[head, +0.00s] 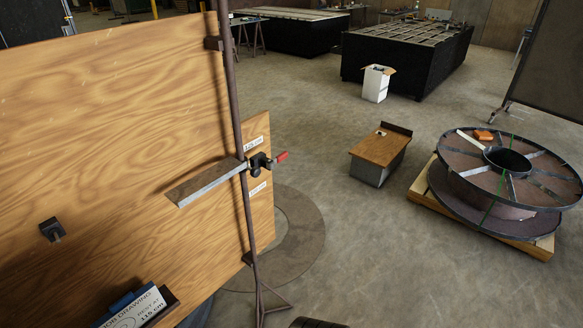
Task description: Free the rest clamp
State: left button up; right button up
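The rest clamp (260,163) is a black clamp with a red handle (281,157), set on a brown upright post (232,90). A flat steel rest bar (210,182) reaches from it to the left, in front of a wooden panel (110,120). The red handle sticks out to the right. I cannot tell how tight the clamp is. White height labels are on the wood behind, above (252,143) and below (257,189) the clamp. A job drawing card (135,308) is at the lower left, with a partly readable height in cm. Neither gripper is in view.
A flat ring (300,235) lies on the floor behind the post's splayed foot (262,295). A small wood-topped box (380,150) and a steel reel (510,170) on a pallet stand to the right. Open concrete floor lies between.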

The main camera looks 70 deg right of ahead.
aim_at(283, 155)
jog(key=z, duration=2.4)
